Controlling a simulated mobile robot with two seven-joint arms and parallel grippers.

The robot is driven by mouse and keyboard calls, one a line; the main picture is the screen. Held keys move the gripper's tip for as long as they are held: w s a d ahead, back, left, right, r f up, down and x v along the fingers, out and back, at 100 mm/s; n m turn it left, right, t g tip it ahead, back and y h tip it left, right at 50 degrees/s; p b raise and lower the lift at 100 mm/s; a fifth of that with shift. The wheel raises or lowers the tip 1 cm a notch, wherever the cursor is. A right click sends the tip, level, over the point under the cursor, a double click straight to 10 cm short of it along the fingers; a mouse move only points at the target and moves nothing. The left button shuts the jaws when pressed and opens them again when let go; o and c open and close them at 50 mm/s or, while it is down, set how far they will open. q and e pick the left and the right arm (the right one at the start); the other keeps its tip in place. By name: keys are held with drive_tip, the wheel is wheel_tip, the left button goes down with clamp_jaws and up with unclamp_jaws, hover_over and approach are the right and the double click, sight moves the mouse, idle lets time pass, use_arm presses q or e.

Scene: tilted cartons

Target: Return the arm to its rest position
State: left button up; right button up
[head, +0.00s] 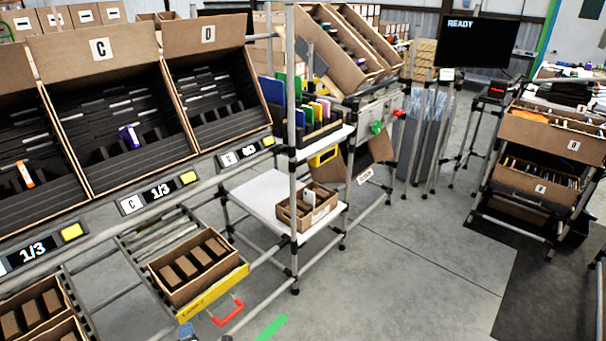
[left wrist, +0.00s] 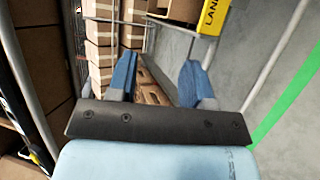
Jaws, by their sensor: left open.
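My left gripper (left wrist: 158,82) shows in the left wrist view with its two blue fingers apart and nothing between them. In the head view only a small blue part of it (head: 186,331) shows at the bottom edge, just below the divided carton (head: 222,284). The rest of the left arm is out of the head view. My right gripper is in neither view. The divided carton sits on a roller lane with a yellow front bar. Tilted carton C (head: 75,80) and tilted carton D (head: 235,60) stand on the rack above.
A purple item (head: 130,136) lies in carton C and an orange item (head: 25,174) in the carton left of it. A white shelf (head: 262,192) holds a small carton (head: 300,218). Rack posts (head: 293,150) stand close by. The grey floor (head: 400,270) is clear toward the right.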

use_arm(q)
drive_tip(key=s+d+r+m+g+h+p, duration=0.1)
drive_tip(key=s+d+r+m+h+p, duration=0.2)
drive_tip(key=s+r+m, duration=0.5)
drive_tip(key=s+d+r+m+g+h+p, duration=0.1)
drive_tip(key=s+d+r+m+h+p, duration=0.2)
drive_tip(key=s+d+r+m+p, duration=0.2)
drive_tip(key=s+d+r+m+g+h+p, duration=0.1)
drive_tip(key=s+d+r+m+h+p, duration=0.3)
drive_tip(key=s+r+m+p, duration=0.3)
drive_tip(key=s+r+m, duration=0.5)
drive_tip(key=s+m, duration=0.1)
drive_tip(key=m, duration=0.1)
drive_tip(key=shift+s+d+r, duration=0.15)
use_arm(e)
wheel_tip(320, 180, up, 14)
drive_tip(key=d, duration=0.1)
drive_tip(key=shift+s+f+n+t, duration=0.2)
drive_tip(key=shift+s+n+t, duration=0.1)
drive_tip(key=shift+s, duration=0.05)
